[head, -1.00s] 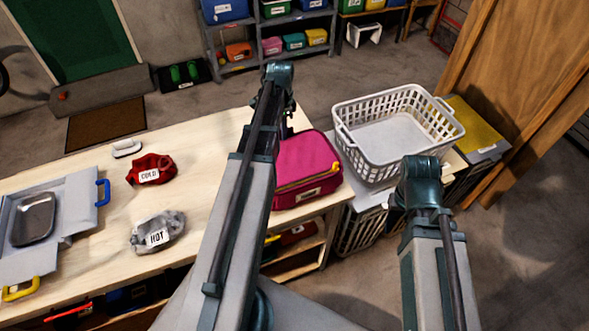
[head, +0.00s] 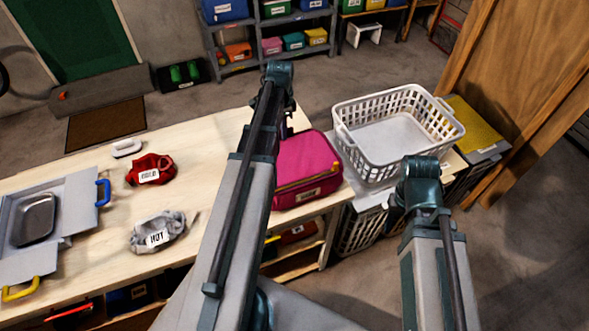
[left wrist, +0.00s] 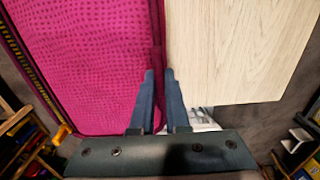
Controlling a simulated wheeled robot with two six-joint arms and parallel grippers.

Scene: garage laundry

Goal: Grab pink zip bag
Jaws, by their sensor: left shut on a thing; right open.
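The pink zip bag (head: 306,172) lies on the right end of the wooden table, partly hidden behind my left arm in the head view. It has a yellow zip line and a white label on its front. In the left wrist view the bag (left wrist: 90,65) fills the upper left, its edge running up beside the pale tabletop. My left gripper (left wrist: 159,78) is shut on the edge of the bag, on a narrow pink strip between its fingers. In the head view my left gripper is mostly hidden behind the arm. My right gripper does not show, only its arm.
A white laundry basket (head: 398,130) stands right of the bag. On the table (head: 95,250) lie a red cloth (head: 150,168), a grey cloth (head: 157,231), a white ring-like item (head: 127,148) and a grey case with a tray (head: 68,215). A shelf with bins is behind.

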